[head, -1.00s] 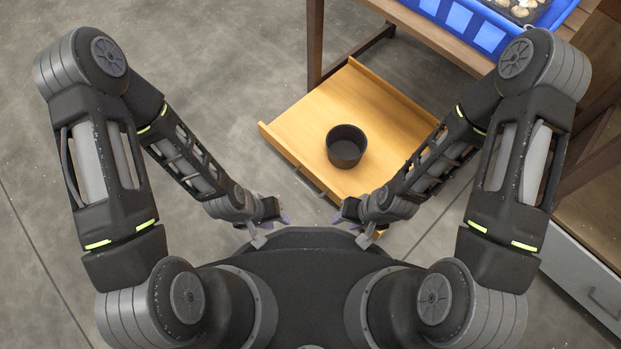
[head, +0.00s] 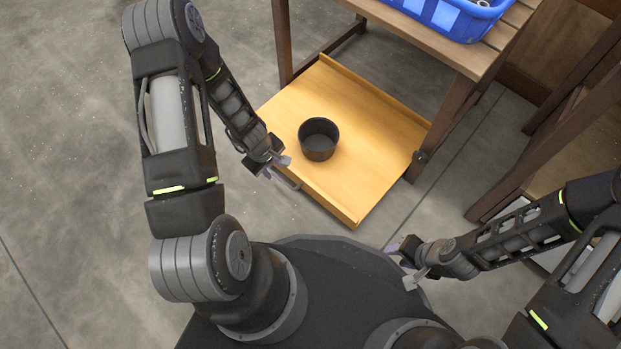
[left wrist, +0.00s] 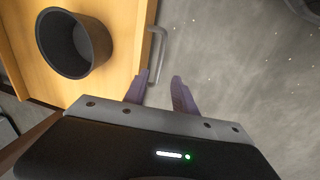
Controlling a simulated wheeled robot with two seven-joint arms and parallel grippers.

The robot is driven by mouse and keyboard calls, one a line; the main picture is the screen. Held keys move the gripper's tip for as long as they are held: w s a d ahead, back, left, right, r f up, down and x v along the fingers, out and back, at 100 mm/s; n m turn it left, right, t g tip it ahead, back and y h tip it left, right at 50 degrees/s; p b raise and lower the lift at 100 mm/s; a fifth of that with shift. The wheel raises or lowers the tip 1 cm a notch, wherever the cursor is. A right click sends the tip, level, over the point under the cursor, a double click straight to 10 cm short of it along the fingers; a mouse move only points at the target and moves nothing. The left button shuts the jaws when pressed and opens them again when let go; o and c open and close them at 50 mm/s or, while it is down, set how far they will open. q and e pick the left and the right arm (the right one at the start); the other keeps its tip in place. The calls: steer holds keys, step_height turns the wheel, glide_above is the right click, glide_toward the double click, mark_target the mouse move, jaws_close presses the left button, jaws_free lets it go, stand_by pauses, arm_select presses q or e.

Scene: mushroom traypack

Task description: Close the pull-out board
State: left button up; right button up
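The pull-out board (head: 375,105) is a light wooden tray, drawn out from under the wooden table. A dark round pot (head: 319,139) stands on it, and also shows in the left wrist view (left wrist: 73,42). A grey bar handle (head: 287,180) is on the board's front edge; in the left wrist view the handle (left wrist: 157,55) lies just beyond the fingertips. My left gripper (head: 273,168) is at the board's front left edge beside the handle, its fingers apart and empty. My right gripper (head: 408,262) is to the right of the board's front corner, its fingers apart, nothing seen between them.
The wooden table (head: 450,40) carries a blue crate (head: 447,18) near its edge. Its legs stand beside the board. More wooden furniture (head: 560,130) stands at the right. The concrete floor at the left is clear.

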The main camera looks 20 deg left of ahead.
mark_target(281, 180)
arm_select(q)
steer(key=shift+d, duration=0.35)
steer(key=shift+f, duration=0.1)
steer(key=f+b, duration=0.1)
steer(key=f, duration=0.1)
steer(key=w+f+b, duration=0.1)
steer(key=f, duration=0.2)
steer(key=f+b, duration=0.2)
steer(key=shift+w+d+f, duration=0.2)
steer(key=shift+f, duration=0.1)
steer(key=shift+c, duration=0.3)
jaws_close()
